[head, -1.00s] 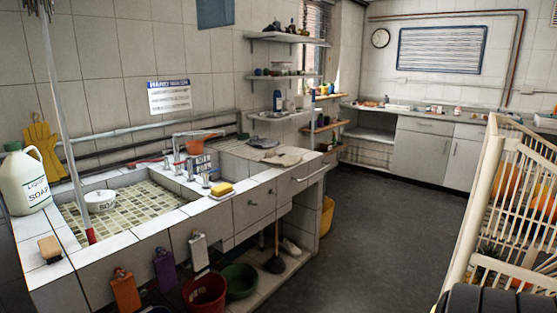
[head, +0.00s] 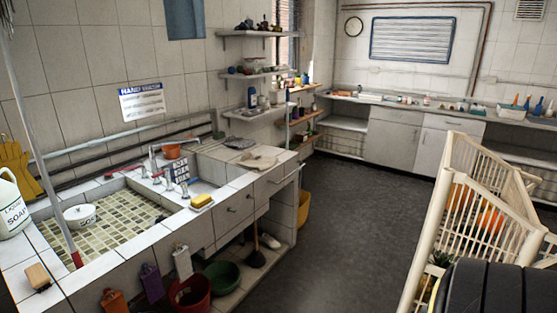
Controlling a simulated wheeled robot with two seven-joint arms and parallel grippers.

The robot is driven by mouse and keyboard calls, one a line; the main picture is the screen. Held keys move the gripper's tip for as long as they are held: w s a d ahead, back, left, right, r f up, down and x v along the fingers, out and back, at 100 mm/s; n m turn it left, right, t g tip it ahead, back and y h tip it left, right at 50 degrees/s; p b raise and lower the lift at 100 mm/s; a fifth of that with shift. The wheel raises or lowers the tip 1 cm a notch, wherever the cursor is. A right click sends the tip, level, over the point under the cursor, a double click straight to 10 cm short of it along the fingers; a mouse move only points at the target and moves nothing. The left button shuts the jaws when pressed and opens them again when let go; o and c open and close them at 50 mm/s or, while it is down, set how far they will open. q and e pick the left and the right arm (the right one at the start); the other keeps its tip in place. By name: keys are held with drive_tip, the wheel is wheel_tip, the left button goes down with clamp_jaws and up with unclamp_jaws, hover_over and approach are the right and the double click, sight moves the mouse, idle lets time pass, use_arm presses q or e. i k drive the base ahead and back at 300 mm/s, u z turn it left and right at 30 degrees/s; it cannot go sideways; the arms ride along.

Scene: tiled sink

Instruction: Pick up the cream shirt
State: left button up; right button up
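A cream folded cloth (head: 258,161), which looks like the cream shirt, lies flat on the tiled counter (head: 215,152) to the right of the sink basin. A darker grey cloth (head: 240,143) lies just behind it, apart or barely touching; I cannot tell which. Neither of my grippers shows in the head view, and nothing is seen touching the cream cloth.
A cream slatted crate (head: 447,190) with orange things stands at the right. The sink (head: 120,225) holds a white pot (head: 80,215). Red (head: 190,293) and green (head: 223,277) buckets stand below. The dark floor (head: 350,220) is clear.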

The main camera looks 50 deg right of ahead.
sight(258, 162)
drive_tip(key=z, duration=1.8)
drive_tip(key=i, duration=3.45)
drive_tip(key=z, duration=1.1)
drive_tip(key=i, duration=2.1)
drive_tip(key=u, duration=4.25)
